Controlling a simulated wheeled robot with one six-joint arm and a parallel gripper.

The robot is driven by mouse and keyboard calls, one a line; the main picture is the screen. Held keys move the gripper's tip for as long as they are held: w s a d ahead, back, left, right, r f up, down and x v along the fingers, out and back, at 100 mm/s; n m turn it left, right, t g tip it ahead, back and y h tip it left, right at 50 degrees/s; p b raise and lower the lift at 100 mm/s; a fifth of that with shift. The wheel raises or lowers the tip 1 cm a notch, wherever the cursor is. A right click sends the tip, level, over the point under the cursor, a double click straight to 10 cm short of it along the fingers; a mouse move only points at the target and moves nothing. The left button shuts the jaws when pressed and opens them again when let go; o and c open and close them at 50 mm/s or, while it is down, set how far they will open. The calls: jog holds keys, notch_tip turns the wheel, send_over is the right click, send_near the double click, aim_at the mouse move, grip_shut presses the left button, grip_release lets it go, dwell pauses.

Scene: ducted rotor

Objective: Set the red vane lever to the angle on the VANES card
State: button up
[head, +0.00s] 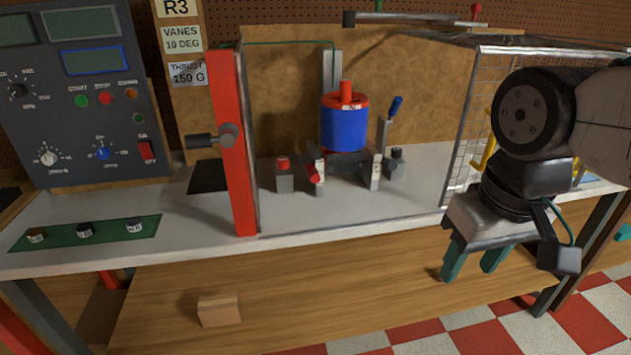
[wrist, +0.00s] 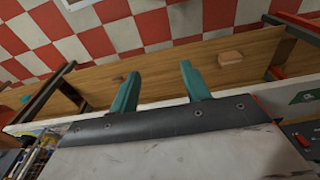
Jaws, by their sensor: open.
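The VANES card (head: 182,39) reads 10 DEG on the board at the upper left of the head view. A short red handle (head: 314,177) sticks out low at the front left of the blue rotor duct (head: 344,130); it looks like the red vane lever, but its angle is too small to read. My gripper (head: 472,263) is at the right of the head view, open and empty, pointing down in front of the bench edge, well apart from the handle. Its two teal fingers also show spread in the wrist view (wrist: 160,73).
A red post (head: 240,150) with a dark side handle stands left of the rotor. A red-capped grey block (head: 284,177) and a blue-handled lever (head: 392,115) flank the duct. A wire mesh guard (head: 470,120) stands to the right. A wooden block (head: 219,309) lies on the lower shelf.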

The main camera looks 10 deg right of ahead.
jog(key=w+a+f+m+t, duration=0.25)
jog(key=w+m, duration=0.25)
jog(key=w, duration=0.8)
jog(key=m+t+y, duration=0.2)
jog(key=m+t, duration=0.7)
jog(key=m, duration=0.2)
send_near(314, 176)
jog(key=d+f, duration=0.3)
jog(key=d, duration=0.1)
jog(key=w+a+f+m+t, duration=0.1)
jog(key=m, duration=0.1)
jog(key=w+a+m+t, duration=0.1)
jog(key=m+t, duration=0.1)
jog(key=w+a+f+m+t, duration=0.1)
jog(key=m+t, duration=0.1)
jog(key=m, duration=0.1)
jog(key=shift+w+a+f+y, duration=0.3)
jog(key=shift+a+f+y, duration=0.05)
jog(key=shift+a+y, duration=0.05)
jog(key=w, duration=0.5)
jog(key=w+a, duration=0.1)
jog(key=w, duration=0.1)
jog(key=shift+w+a+r, duration=0.1)
jog(key=shift+w, duration=0.2)
jog(key=shift+c, duration=0.4)
